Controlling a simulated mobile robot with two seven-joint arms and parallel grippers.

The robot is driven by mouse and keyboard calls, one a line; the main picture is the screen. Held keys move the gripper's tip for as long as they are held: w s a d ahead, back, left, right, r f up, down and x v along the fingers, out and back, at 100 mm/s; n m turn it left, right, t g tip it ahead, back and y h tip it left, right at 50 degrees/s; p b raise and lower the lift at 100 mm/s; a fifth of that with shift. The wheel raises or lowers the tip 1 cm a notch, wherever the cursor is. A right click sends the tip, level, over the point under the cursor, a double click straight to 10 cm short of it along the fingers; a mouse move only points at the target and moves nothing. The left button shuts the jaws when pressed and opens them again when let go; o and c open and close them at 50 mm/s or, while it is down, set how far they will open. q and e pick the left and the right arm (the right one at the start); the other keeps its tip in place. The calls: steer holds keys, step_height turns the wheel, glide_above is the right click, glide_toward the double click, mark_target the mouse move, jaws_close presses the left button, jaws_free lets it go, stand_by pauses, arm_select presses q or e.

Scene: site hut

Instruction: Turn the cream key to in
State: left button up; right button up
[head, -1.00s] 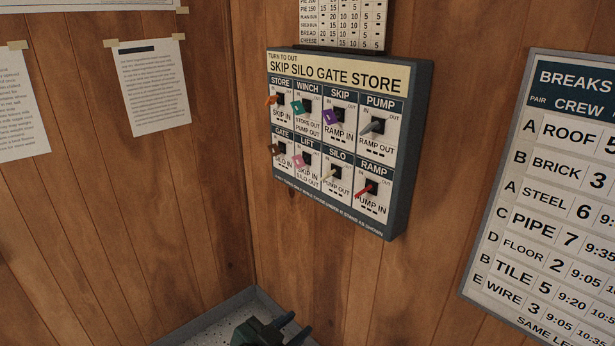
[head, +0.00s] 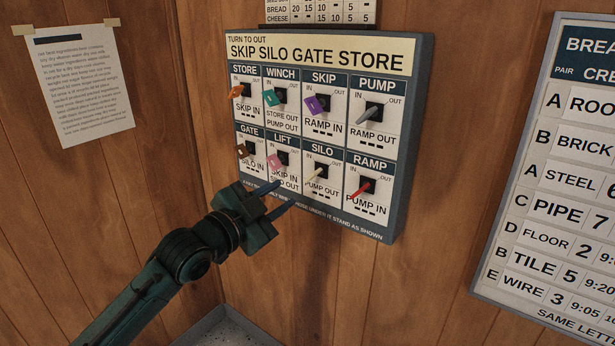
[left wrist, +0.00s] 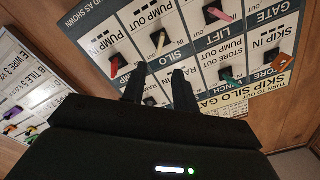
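The cream key (head: 319,173) sits in the switch labelled SILO, in the lower row of the key panel (head: 318,52). Its handle sticks out toward the lower left; I cannot tell its setting surely. IN is marked at the switch's upper left and OUT at its right. The cream key also shows in the left wrist view (left wrist: 159,40), beyond the fingertips. My left gripper (head: 282,198) is open and empty, just below and left of the cream key, in front of the panel's lower edge. Its fingers show apart in the left wrist view (left wrist: 158,84). My right gripper is not in view.
The pink key (head: 281,160) is left of the cream key, near my fingers. The red key (head: 361,188) is to the right. The purple key (head: 317,104) is above. A white crew board (head: 560,180) hangs at the right. Bare wood wall lies below the panel.

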mark_target(310, 177)
arm_select(q)
steer(key=x, duration=1)
steer(key=shift+w+d, duration=0.15)
steer(key=shift+w, duration=0.1)
steer(key=shift+c, duration=0.2)
jaws_close()
